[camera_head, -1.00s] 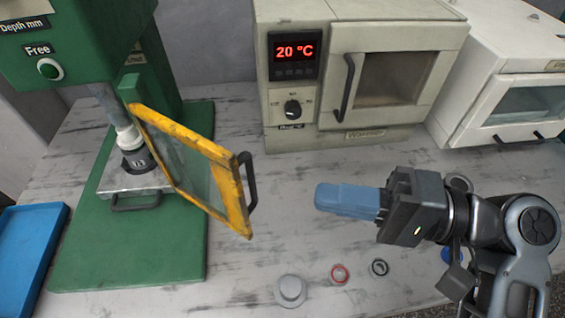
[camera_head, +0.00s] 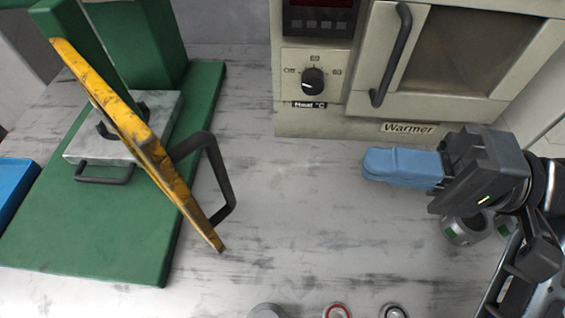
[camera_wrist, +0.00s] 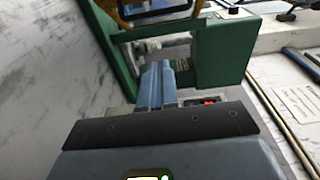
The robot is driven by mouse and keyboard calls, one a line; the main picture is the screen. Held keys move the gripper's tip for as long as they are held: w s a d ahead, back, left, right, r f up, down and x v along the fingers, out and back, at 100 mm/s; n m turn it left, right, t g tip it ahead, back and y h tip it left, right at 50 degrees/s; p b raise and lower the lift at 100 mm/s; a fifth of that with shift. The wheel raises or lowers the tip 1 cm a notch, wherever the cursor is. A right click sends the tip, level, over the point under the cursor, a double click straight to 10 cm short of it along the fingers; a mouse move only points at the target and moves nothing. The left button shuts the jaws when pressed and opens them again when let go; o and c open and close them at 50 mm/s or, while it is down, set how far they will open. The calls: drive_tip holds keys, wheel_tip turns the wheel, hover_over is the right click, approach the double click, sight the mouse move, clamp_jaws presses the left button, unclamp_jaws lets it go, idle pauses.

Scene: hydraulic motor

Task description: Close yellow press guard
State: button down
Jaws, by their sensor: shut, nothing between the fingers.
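The yellow press guard (camera_head: 140,132) stands swung open, out from the green press (camera_head: 140,45), in the head view. It is seen nearly edge-on, with its dark handle (camera_head: 222,178) on the right side. My gripper (camera_head: 368,165), with blue fingers, is shut and empty. It is to the right of the guard handle, with a clear gap between them. In the wrist view the blue fingers (camera_wrist: 155,82) point toward a green frame (camera_wrist: 225,50), and a piece of yellow (camera_wrist: 160,10) shows at the top edge.
The warmer (camera_head: 330,118) stands behind my gripper. A metal plate (camera_head: 80,145) with a handle lies on the press's green base (camera_head: 110,235). A blue tray (camera_head: 12,185) is at far left. Small rings (camera_head: 337,312) lie at the front. The worktop between guard and gripper is clear.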

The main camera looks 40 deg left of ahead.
drive_tip(key=s+d+p+x, duration=0.1)
drive_tip(key=s+x, duration=0.1)
drive_tip(key=x, duration=1)
drive_tip(key=shift+s+a+f, duration=0.2)
drive_tip(key=shift+s+a, duration=0.05)
drive_tip(key=shift+s, duration=0.2)
drive_tip(key=shift+s+p, duration=0.1)
drive_tip(key=shift+p, duration=0.2)
